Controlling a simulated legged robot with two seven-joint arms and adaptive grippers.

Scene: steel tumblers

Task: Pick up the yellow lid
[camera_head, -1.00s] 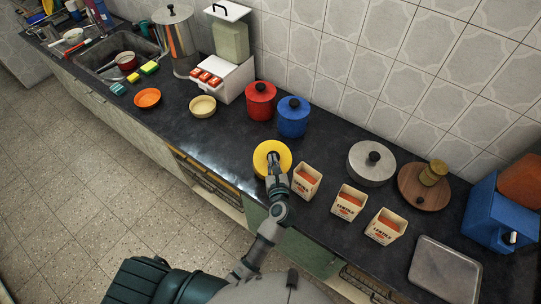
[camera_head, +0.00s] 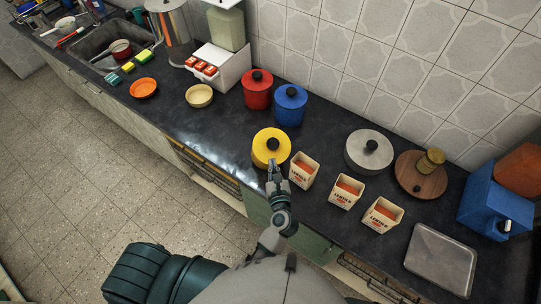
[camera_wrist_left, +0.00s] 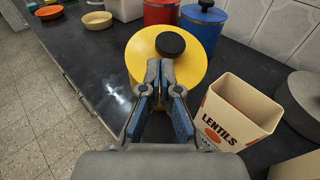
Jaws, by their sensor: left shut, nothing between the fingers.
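The yellow lid (camera_head: 264,151) with a black knob (camera_head: 271,143) sits on a yellow canister at the counter's front part, left of the lentil boxes. In the left wrist view the yellow lid (camera_wrist_left: 143,47) and its black knob (camera_wrist_left: 170,44) are just beyond my fingertips. My left gripper (camera_head: 274,165) is shut and empty at the near edge of the lid, short of the knob; it also shows in the left wrist view (camera_wrist_left: 160,66). I cannot tell whether the fingertips touch the lid. My right gripper is not in view.
Several lentil boxes (camera_head: 304,170) stand close to the right of the yellow canister. Red (camera_head: 257,94) and blue (camera_head: 290,109) lidded canisters stand behind it. The dark counter (camera_head: 215,130) is clear to its left. A grey pot (camera_head: 357,157) stands further right.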

